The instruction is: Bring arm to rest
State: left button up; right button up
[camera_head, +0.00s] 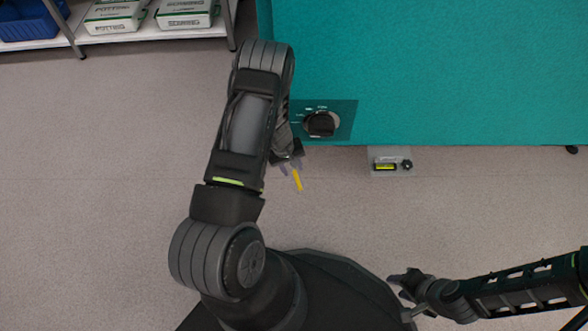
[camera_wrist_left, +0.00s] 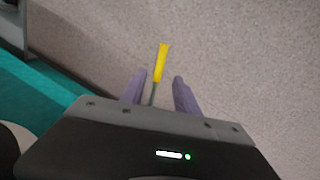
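My left arm reaches up the middle of the head view and bends back down to its gripper (camera_head: 290,167), in front of the teal cabinet. In the left wrist view the two purple-grey fingers of this gripper (camera_wrist_left: 159,84) stand apart. A yellow-handled tool (camera_wrist_left: 161,62) with a thin dark shaft shows between and beyond them. The yellow handle (camera_head: 297,181) also shows just below the fingertips in the head view. I cannot tell how far below the fingers it lies. My right gripper (camera_head: 398,287) is at the lower right, its fingers apart and nothing visible between them.
The teal cabinet (camera_head: 450,70) fills the upper right, with a dark round knob (camera_head: 320,124) on its panel. A small grey box (camera_head: 390,162) with a yellow-marked face stands at its foot. A shelf with boxes (camera_head: 185,14) and a blue bin (camera_head: 28,20) is upper left. Floor at left is clear.

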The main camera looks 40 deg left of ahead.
pick_arm(q)
jog(key=shift+r, duration=0.15)
dwell(0.5)
